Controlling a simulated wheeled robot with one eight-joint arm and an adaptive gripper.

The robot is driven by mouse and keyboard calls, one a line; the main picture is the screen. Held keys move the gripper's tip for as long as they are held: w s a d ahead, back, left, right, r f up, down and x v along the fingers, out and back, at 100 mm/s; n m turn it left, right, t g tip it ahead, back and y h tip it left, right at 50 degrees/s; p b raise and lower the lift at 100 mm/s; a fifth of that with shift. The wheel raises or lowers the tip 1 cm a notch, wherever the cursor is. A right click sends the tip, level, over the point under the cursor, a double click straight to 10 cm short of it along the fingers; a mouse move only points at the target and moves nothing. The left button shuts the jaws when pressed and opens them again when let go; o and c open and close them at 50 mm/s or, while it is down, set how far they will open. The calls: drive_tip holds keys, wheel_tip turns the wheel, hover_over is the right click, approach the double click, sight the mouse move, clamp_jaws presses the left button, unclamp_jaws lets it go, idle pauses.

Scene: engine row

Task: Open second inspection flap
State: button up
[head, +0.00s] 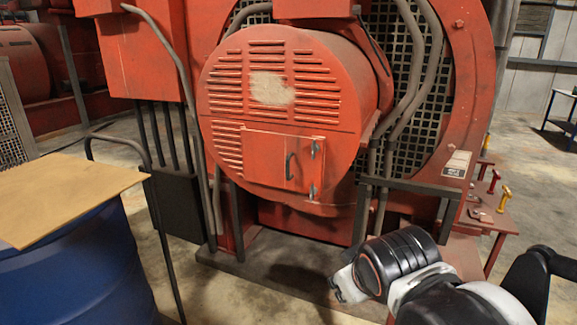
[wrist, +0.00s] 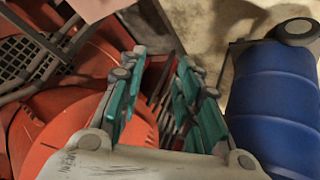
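A small rectangular red inspection flap (head: 268,158) sits on the front of the round louvred red housing (head: 225,105) in the head view. It looks shut. It has a dark upright handle (head: 289,166) right of its middle and grey hinges (head: 313,190) along its right edge. I see only this one flap and cannot tell if it counts as the second. My gripper (head: 339,287) is low and right of the flap, well apart from it. The wrist view shows my gripper (wrist: 160,75) with its teal-padded fingers apart and nothing between them.
A blue barrel (head: 90,260) with a tan board (head: 65,190) on top stands at the left; the barrel also shows in the wrist view (wrist: 270,110). A thin bent rail (head: 160,225) rises beside it. A dark metal frame (head: 415,187) and a small red stand (head: 490,215) are at the right.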

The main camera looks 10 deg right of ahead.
drive_tip(key=w+d+r+n+t+h+p, duration=0.1)
drive_tip(key=w+r+n+h, duration=0.15)
drive_tip(key=w, duration=0.25)
drive_tip(key=w+d+r+n+h, duration=0.1)
drive_tip(key=w+d+n, duration=0.1)
drive_tip(key=w+n, duration=0.3)
drive_tip(key=n+t+h+p, duration=0.3)
drive_tip(key=n+t, duration=0.5)
drive_tip(key=n, duration=1.3)
approach(287, 168)
drive_tip(key=shift+m, duration=0.25)
drive_tip(key=b+x, duration=0.3)
drive_tip(key=x, duration=0.7)
drive_tip(key=shift+w+d, duration=0.2)
drive_tip(key=shift+w, duration=0.15)
drive_tip(key=shift+r, duration=0.1)
drive_tip(key=shift+c, duration=0.2)
clamp_jaws()
